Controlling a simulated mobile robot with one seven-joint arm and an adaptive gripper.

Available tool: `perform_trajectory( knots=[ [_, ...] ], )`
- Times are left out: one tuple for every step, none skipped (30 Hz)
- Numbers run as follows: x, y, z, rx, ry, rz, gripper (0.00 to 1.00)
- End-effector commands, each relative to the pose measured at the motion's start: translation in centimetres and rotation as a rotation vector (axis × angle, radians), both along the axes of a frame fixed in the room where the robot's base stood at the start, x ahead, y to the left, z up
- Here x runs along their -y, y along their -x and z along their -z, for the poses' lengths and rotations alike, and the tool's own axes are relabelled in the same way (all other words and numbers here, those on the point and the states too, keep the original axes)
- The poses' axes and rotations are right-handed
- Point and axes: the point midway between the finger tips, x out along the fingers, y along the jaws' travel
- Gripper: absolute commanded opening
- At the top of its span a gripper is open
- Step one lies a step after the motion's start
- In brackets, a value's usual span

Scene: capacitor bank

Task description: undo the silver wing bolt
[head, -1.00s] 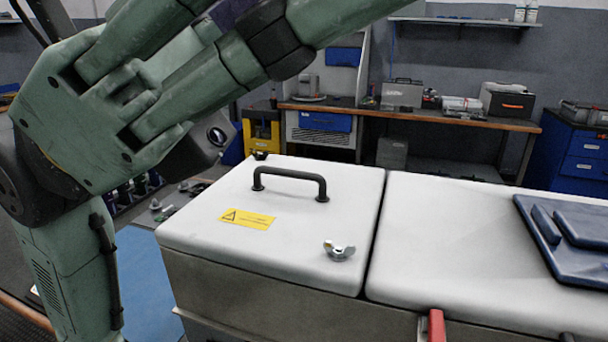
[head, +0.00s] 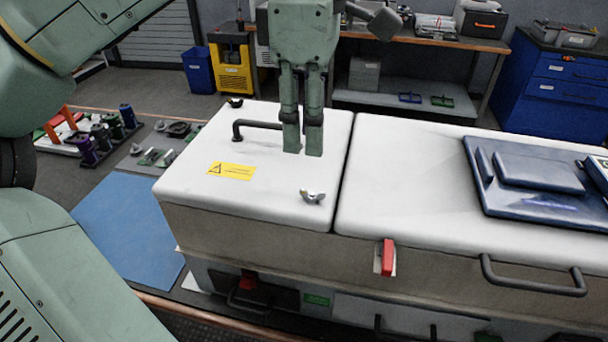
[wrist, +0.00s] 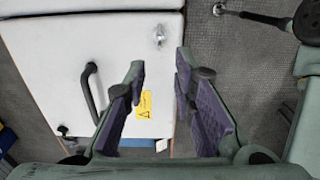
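The silver wing bolt (head: 312,196) sits on the near right corner of the white lid (head: 215,190), with its wings spread flat. In the wrist view the silver wing bolt (wrist: 159,36) lies beyond the fingertips, roughly in line with the gap between them. My gripper (head: 303,152) points down over the lid, behind the bolt in the head view. In the wrist view my gripper (wrist: 160,62) is open and empty, its purple-padded fingers well apart. The gripper is not touching the bolt.
A black handle (head: 255,125) and a yellow warning label (head: 231,171) are on the same lid. A dark wing bolt (head: 235,102) sits at its far left corner. A second white lid (head: 400,190) with a blue panel (head: 530,180) adjoins on the right.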

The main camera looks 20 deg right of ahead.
Motion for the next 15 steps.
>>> perform_trajectory(
  knots=[
    [0.0,0.1,1.0,-0.003,0.003,0.006,0.24],
    [0.1,0.1,1.6,-0.004,0.004,0.007,0.24],
    [0.0,0.1,2.2,-0.003,0.003,0.005,0.24],
    [0.0,0.1,2.9,-0.003,0.003,0.005,0.24],
    [0.0,0.1,3.5,-0.003,0.003,0.005,0.24],
    [0.0,0.1,4.2,-0.004,0.004,0.005,0.24],
    [0.0,0.1,4.7,-0.002,0.002,0.003,0.24],
    [0.0,0.1,5.2,-0.003,0.002,0.002,0.24],
    [0.0,0.1,5.9,-0.003,0.002,0.003,0.24],
    [0.0,0.1,6.4,-0.002,0.003,0.003,0.24],
    [0.0,0.1,6.9,-0.002,0.002,0.002,0.24],
    [0.0,0.1,7.4,-0.002,0.002,0.001,0.24],
    [0.0,0.1,7.8,-0.002,0.003,0.001,0.24],
    [0.1,0.1,8.1,-0.001,0.004,0.001,0.24],
    [0.1,0.1,8.4,-0.001,0.004,0.001,0.24]
  ],
)
